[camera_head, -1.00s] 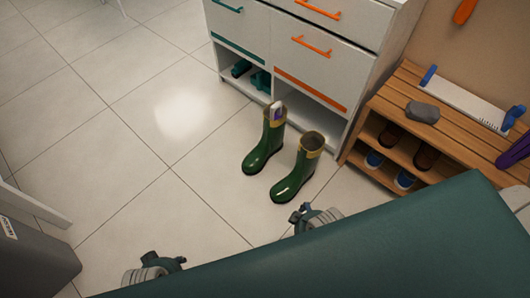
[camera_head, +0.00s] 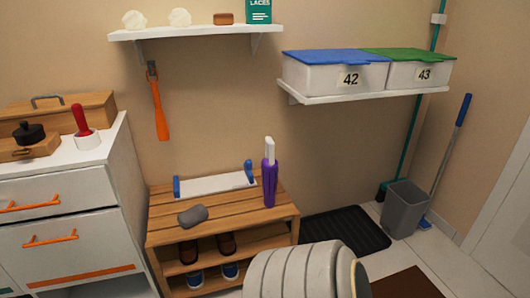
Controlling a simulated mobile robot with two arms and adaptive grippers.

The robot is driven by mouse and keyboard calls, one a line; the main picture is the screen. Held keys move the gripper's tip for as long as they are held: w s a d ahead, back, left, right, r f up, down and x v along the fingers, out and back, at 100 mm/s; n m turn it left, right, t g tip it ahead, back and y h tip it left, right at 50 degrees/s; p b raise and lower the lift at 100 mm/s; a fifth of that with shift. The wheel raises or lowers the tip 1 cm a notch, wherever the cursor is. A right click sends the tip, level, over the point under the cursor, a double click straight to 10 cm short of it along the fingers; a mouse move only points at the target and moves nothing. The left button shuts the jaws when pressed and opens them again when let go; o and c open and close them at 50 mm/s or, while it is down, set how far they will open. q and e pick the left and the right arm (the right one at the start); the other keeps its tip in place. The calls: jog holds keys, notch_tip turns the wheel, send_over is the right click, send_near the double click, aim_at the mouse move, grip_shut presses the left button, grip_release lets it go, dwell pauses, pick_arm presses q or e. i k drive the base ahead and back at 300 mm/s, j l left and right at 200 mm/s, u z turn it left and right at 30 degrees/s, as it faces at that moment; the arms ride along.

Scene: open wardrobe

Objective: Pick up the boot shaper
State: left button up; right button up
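A purple boot shaper (camera_head: 269,182) with a white upper part stands upright on the right end of the slatted wooden bench (camera_head: 165,222). It looks free of any gripper. A grey ribbed part of my arm is large at the bottom centre, in front of the bench's lower right. No gripper fingers show in the current head view. The green boots are out of view.
A grey stone-like lump (camera_head: 192,215) and a white tool with blue ends (camera_head: 215,184) lie on the bench, with shoes below. A white cabinet (camera_head: 70,215) stands left. Right are a dark mat (camera_head: 345,232) and grey bin (camera_head: 405,210). Shelves hang above.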

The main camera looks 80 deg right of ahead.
aim_at(269, 166)
jog(key=z, duration=2.45)
jog(key=i+u, duration=0.25)
jog(key=i, duration=0.5)
